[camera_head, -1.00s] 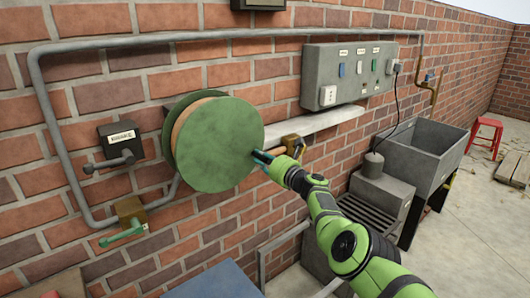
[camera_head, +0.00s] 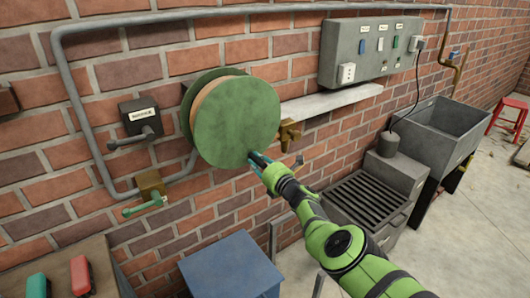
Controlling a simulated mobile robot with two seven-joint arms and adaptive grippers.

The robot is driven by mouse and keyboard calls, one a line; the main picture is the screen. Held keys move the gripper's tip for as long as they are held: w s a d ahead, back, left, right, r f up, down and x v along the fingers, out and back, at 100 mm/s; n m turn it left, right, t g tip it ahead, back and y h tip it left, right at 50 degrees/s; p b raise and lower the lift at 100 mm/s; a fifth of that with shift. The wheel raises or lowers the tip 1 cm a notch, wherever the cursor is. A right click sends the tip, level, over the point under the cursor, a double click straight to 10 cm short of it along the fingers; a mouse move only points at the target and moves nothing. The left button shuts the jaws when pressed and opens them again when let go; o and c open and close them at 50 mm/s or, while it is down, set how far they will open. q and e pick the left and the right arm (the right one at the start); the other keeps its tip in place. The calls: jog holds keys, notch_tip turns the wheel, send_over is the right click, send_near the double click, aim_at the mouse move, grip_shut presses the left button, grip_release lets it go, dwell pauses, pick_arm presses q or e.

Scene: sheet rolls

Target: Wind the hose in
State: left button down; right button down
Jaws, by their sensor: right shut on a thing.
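The hose reel (camera_head: 232,122) is a round green disc on the brick wall, with tan hose (camera_head: 200,98) wound behind its front flange. My right gripper (camera_head: 258,162) is at the lower right of the reel's front face. It is shut on the reel's crank handle, which its fingers mostly hide. A brass tap (camera_head: 289,134) is on the wall just right of the reel. My left gripper is not in view.
A white shelf (camera_head: 330,103) and switch panel (camera_head: 370,52) are right. A blue-topped table (camera_head: 230,266) stands below. A sink (camera_head: 440,130) is farther right.

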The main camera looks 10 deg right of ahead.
aim_at(242, 131)
jog(key=shift+s+a+f+m+p, duration=0.15)
jog(key=shift+s+a+m+p, duration=0.15)
jog(key=shift+a+m, duration=0.3)
jog(key=shift+s+a+f+m+p, duration=0.15)
jog(key=shift+s+a+m+p, duration=0.15)
jog(key=shift+a+m, duration=0.3)
jog(key=shift+a, duration=0.1)
jog(key=c, duration=1.1)
grip_release()
jog(key=shift+w, duration=0.1)
jog(key=shift+d+r, duration=0.2)
jog(key=shift+w+r, duration=0.1)
jog(key=shift+r, duration=0.15)
jog(key=r, duration=0.9)
jog(key=shift+a+r, duration=0.15)
jog(key=shift+a, duration=0.05)
